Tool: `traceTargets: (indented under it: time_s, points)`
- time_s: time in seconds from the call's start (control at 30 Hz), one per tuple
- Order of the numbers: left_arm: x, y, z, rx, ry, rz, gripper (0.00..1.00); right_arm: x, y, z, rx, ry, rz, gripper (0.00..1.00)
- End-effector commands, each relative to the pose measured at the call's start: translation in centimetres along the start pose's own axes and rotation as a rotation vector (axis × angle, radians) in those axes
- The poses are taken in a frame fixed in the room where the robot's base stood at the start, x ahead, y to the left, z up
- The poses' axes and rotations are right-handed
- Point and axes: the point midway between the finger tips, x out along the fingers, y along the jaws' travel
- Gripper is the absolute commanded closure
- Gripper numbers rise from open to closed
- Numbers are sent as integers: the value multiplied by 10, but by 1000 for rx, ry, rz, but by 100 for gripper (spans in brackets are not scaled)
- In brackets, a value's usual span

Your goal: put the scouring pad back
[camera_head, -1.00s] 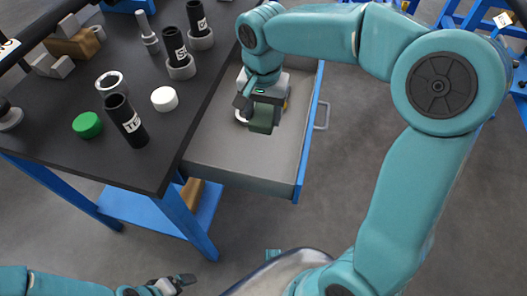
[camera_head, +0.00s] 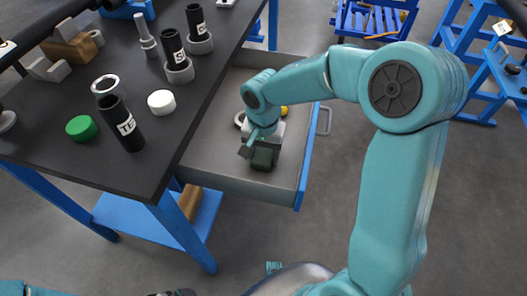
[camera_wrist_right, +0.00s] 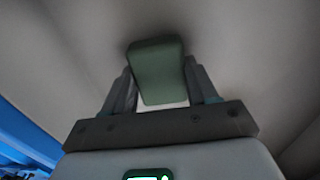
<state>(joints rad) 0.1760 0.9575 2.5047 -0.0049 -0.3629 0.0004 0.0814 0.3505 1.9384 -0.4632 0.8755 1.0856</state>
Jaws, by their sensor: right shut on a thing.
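The scouring pad (camera_head: 264,157) is a dark green block. My right gripper (camera_head: 262,148) is shut on it, inside the open drawer (camera_head: 222,181) under the workbench. In the right wrist view the green pad (camera_wrist_right: 157,70) sits between the two fingers of the right gripper (camera_wrist_right: 160,92), with the pale drawer surface behind it. I cannot tell whether the pad touches the drawer bottom. My left gripper (camera_head: 172,293) shows only as a sliver at the bottom edge, so its jaws cannot be made out.
A round ring-like thing (camera_head: 239,119) and a yellow thing (camera_head: 284,110) lie in the drawer near my wrist. The dark bench top (camera_head: 90,165) holds black cylinders, a green cap (camera_head: 81,128) and a white cap (camera_head: 161,102). Blue racks stand at the back right.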

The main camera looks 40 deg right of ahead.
Motion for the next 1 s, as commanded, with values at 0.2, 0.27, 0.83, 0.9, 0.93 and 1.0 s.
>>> traceTargets:
  time_s: [0.2,0.27,0.83,0.9,0.93,1.0]
  points:
    - [2,-1,0,0,0,0,4,2,0,0,0,0,0,23]
    - [2,-1,0,0,0,0,4,2,0,0,0,0,0,17]
    - [-15,5,0,0,0,0,4,-55,-1,-1,1,4,-4,17]
    - [-18,7,0,0,0,0,4,-71,-1,-1,1,3,-3,17]
    - [-20,7,0,0,0,0,4,-78,-1,-1,1,4,-3,17]
    - [-23,8,0,0,0,0,4,-92,-1,-1,1,3,-2,17]
